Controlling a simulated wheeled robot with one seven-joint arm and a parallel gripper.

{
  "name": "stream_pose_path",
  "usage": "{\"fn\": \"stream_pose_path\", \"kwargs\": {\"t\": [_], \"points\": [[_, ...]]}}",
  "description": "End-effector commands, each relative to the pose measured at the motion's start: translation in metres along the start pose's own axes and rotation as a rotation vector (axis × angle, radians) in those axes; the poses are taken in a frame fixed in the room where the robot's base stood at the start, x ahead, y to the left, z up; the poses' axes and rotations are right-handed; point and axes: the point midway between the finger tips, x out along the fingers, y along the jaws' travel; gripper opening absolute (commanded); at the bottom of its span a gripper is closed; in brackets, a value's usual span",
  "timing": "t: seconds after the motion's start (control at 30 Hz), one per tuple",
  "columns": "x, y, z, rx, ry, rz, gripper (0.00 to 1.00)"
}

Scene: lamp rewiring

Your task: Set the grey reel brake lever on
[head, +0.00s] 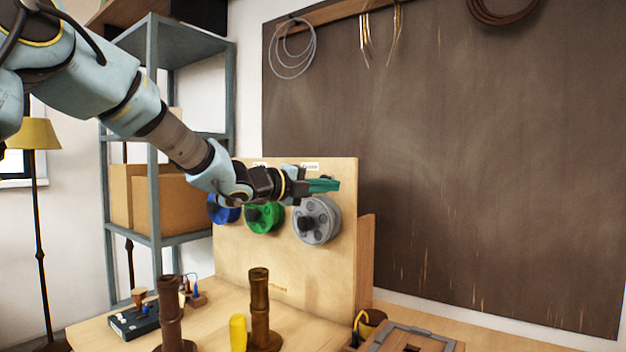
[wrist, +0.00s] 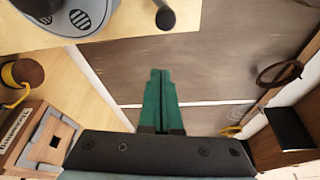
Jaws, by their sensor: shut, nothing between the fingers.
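The grey reel (head: 318,222) is mounted on the upright wooden board, right of the green reel (head: 264,218) and the blue reel (head: 222,208). My gripper (head: 338,185), with green fingers, is shut and empty at the upper part of the grey reel, near the board's right edge. In the wrist view my shut fingers (wrist: 160,72) point into free space past the board edge. The grey reel (wrist: 88,16) is cut off at top left there. A black knob (wrist: 165,18) on a short stem, perhaps the brake lever's end, shows by the board edge. I cannot tell the lever's setting.
The wooden board (head: 285,270) stands on a workbench. Two dark brown turned posts (head: 260,310) and a yellow-handled tool (head: 238,333) stand in front. A wooden box (head: 410,338) is at lower right. A dark wall panel (head: 480,170) stands behind; the space right of the board is open.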

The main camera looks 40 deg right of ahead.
Motion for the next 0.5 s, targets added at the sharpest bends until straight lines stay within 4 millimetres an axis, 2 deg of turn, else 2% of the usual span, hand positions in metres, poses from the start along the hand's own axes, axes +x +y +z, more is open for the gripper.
{"fn": "stream_pose_path", "kwargs": {"t": [0.03,0.17,0.2,0.3,0.5], "points": [[0.012,-0.003,-0.001,-0.004,0.004,-0.001,0.00],[0.038,-0.003,-0.001,-0.004,0.003,0.000,0.00],[0.031,-0.004,0.011,-0.003,-0.005,0.002,0.00],[0.025,-0.004,0.024,-0.002,-0.004,0.001,0.00],[0.021,-0.001,0.036,-0.002,-0.002,0.001,0.00]]}}
